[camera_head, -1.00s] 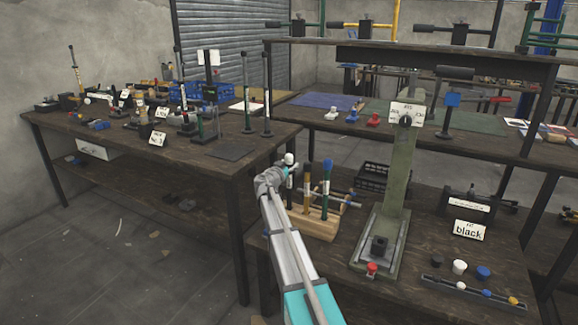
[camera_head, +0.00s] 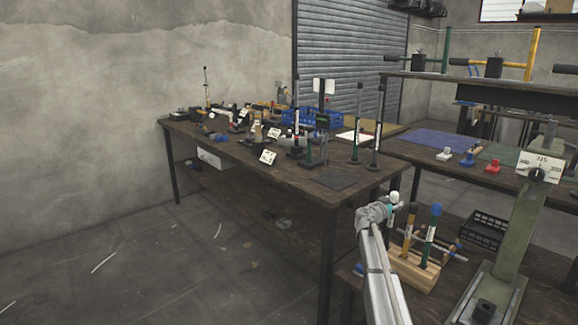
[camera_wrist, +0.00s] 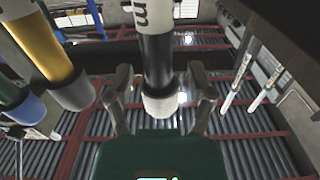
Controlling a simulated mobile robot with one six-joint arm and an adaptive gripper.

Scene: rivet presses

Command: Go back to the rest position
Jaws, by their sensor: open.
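My gripper (camera_head: 386,208) is at the end of my arm, beside the top of the white-tipped tool (camera_head: 394,197), at the left end of a wooden rack (camera_head: 412,271). In the wrist view my gripper (camera_wrist: 159,78) has its two fingers apart. The black and white tool (camera_wrist: 157,62) shows between them; gaps show on both sides, and I cannot tell if it touches anything. A gold-banded tool (camera_head: 409,228) and a blue-topped tool (camera_head: 431,234) stand in the same rack. They also show at the left of the wrist view.
A green press (camera_head: 511,230) with a dial plate stands right of the rack, near a black crate (camera_head: 484,230). A long workbench (camera_head: 300,178) with several tools and label cards is behind to the left. The floor (camera_head: 190,270) at left is mostly clear.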

